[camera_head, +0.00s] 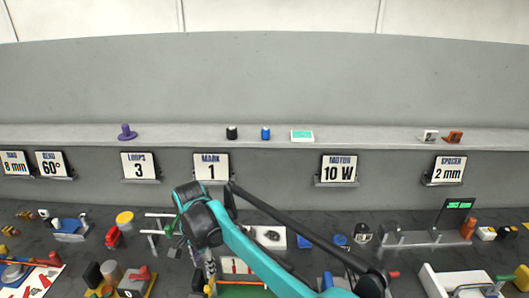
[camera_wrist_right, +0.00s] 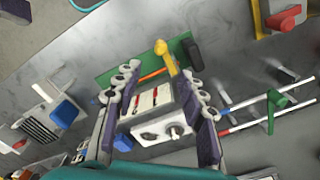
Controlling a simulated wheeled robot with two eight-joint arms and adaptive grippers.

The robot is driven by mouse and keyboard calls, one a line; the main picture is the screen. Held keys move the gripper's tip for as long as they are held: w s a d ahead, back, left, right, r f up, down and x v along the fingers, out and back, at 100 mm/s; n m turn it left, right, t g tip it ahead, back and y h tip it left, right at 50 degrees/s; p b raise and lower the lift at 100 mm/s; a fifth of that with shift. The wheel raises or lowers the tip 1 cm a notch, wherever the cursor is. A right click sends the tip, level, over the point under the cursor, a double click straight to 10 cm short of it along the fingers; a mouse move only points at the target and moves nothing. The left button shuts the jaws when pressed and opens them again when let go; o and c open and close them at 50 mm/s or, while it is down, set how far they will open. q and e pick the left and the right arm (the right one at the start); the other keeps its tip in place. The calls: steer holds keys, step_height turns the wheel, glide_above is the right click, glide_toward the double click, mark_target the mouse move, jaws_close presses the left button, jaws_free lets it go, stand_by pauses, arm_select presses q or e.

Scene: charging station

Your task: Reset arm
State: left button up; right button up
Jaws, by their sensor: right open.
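My right arm (camera_head: 262,262) is teal and black, and comes in from the lower right of the head view. Its gripper (camera_head: 210,270) points down over the workbench, largely hidden behind the black wrist joint. In the right wrist view the right gripper (camera_wrist_right: 158,76) is open, with dark pads and white joints on both sides. A pale block with red marks (camera_wrist_right: 152,99) and a white box with a dark knob (camera_wrist_right: 168,131) show between the fingers. I cannot tell how far below the fingers they lie. My left gripper is in neither view.
The grey bench (camera_head: 390,216) is crowded with small fixtures. A green board (camera_wrist_right: 112,70) with a yellow-headed lever (camera_wrist_right: 163,52) lies by the fingertips. A rack with rods and a green clamp (camera_wrist_right: 275,104) is at right. Number signs (camera_head: 211,167) line the shelf's front.

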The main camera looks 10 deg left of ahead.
steer(key=s+d+r+n+t+y+b, duration=0.1)
steer(key=d+r+n+t, duration=0.15)
steer(key=d, duration=1.05)
steer(key=s+d+r+n+t, duration=0.1)
steer(key=d+r, duration=0.2)
steer(key=d, duration=1)
steer(key=s+d+f+n+t, duration=0.1)
steer(key=s+d+f+t, duration=0.1)
steer(key=s+d, duration=0.3)
steer(key=s+d+f+n+t+h+b, duration=0.1)
steer(key=s+d+f, duration=0.3)
steer(key=d, duration=0.7)
steer(key=shift+s+f+n+t, duration=0.4)
steer(key=shift+s+n, duration=0.15)
steer(key=shift+s, duration=0.35)
